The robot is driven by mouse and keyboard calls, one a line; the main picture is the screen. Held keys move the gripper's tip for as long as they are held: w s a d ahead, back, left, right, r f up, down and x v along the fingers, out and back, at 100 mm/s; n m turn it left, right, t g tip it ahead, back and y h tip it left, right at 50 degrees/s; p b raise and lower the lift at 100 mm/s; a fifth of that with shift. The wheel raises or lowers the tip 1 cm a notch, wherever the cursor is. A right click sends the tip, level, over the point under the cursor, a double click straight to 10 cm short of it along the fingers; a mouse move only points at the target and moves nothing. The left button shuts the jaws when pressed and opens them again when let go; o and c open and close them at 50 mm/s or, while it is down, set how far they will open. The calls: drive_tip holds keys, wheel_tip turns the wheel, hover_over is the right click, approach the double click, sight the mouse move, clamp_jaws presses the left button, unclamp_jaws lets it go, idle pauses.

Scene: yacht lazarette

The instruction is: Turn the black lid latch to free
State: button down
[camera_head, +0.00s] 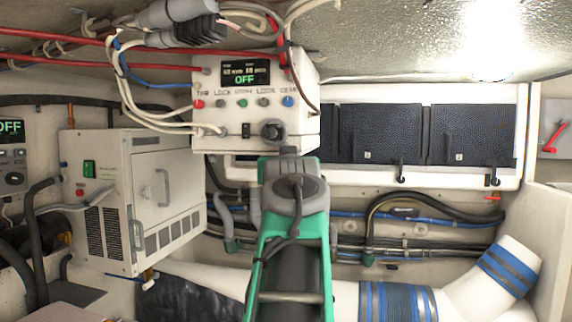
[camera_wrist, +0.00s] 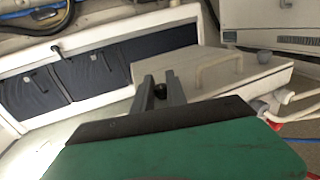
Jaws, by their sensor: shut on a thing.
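A small black latch (camera_wrist: 160,90) shows in the wrist view, against the pale lid (camera_wrist: 245,80) that has a beige bar handle. The two grey fingers of my gripper (camera_wrist: 161,84) close on the latch from both sides. The latch's shape and turn angle are mostly hidden between the fingers. In the head view my gripper (camera_head: 290,152) is at the lower edge of the white control box (camera_head: 210,112), with my green arm below it. The latch cannot be made out there.
The control box has a lit OFF display, coloured buttons and a black knob (camera_head: 272,131). Cables and red lines (camera_head: 110,38) run close above it. A white cabinet (camera_head: 155,190) stands left. Dark panels (camera_head: 375,133) with hooks are right. White ducting (camera_head: 515,265) lies low right.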

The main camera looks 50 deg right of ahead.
drive_tip(key=shift+w+a+m+g+h, duration=0.1)
drive_tip(key=shift+w+m+g+h, duration=0.05)
drive_tip(key=shift+m+g+h, duration=0.15)
drive_tip(key=shift+w+f+m+g+h+b, duration=0.1)
drive_tip(key=shift+m+g+h+b, duration=0.25)
drive_tip(key=shift+g, duration=0.25)
drive_tip(key=m+g, duration=0.1)
drive_tip(key=m+g+h+p, duration=0.1)
drive_tip(key=g, duration=0.1)
drive_tip(key=shift+r+h, duration=0.25)
drive_tip(key=m+g+p, duration=0.2)
drive_tip(key=g+p, duration=0.1)
drive_tip(key=g, duration=0.1)
drive_tip(key=shift+r+m+h, duration=0.15)
drive_tip(key=shift+m+h, duration=0.2)
drive_tip(key=shift+h, duration=0.05)
drive_tip(key=m+g+p, duration=0.2)
drive_tip(key=shift+g, duration=0.4)
drive_tip(key=shift+s+m+g+p, duration=0.25)
drive_tip(key=shift+m+g+p, duration=0.15)
drive_tip(key=shift+g+p, duration=0.3)
drive_tip(key=shift+f, duration=0.2)
